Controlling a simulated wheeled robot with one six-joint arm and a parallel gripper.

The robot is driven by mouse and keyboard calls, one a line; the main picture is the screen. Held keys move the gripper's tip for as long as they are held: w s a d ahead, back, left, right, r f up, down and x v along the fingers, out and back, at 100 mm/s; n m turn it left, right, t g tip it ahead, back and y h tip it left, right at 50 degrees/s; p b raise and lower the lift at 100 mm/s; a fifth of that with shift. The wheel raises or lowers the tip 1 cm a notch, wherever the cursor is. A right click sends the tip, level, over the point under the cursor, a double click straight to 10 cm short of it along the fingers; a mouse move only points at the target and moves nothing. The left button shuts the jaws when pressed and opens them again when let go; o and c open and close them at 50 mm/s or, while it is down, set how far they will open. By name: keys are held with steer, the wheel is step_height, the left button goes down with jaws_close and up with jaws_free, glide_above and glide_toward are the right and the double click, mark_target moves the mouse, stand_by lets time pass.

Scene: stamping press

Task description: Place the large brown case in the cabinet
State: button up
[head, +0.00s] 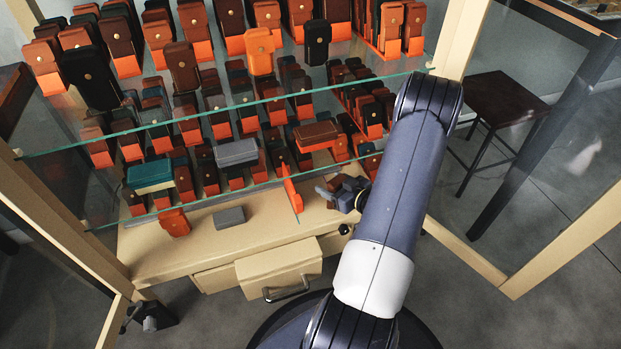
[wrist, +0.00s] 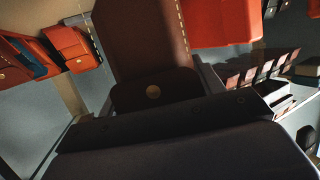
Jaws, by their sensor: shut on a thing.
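My gripper (head: 342,192) is at the front right of the cabinet's lower part, near the lower glass shelf. It is shut on the large brown case (wrist: 148,40), which fills the upper middle of the wrist view. The case is dark brown leather with pale edge stitching and a brass stud on a darker flap. Its flap end lies against the dark gripper body. In the head view the held case is mostly hidden by the gripper and arm. The cabinet (head: 150,262) has a pale wood frame, open doors and glass shelves full of cases on orange stands.
A grey case (head: 230,217) and an orange case (head: 174,222) are at the cabinet's base. A grey case (head: 237,153) and a flat brown case (head: 316,131) lie above. A drawer (head: 280,270) stands open below. A dark stool (head: 497,103) stands at right.

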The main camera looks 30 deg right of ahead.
steer(key=shift+f+b+x, duration=0.15)
steer(key=shift+b+x, duration=0.7)
steer(key=shift+x, duration=1.5)
steer(key=shift+f+b+x, duration=0.2)
steer(key=shift+b+x, duration=0.6)
steer(key=shift+x, duration=1.55)
steer(key=shift+s+f, duration=0.1)
steer(key=o, duration=1)
steer(key=p+v, duration=0.3)
steer(key=v, duration=0.9)
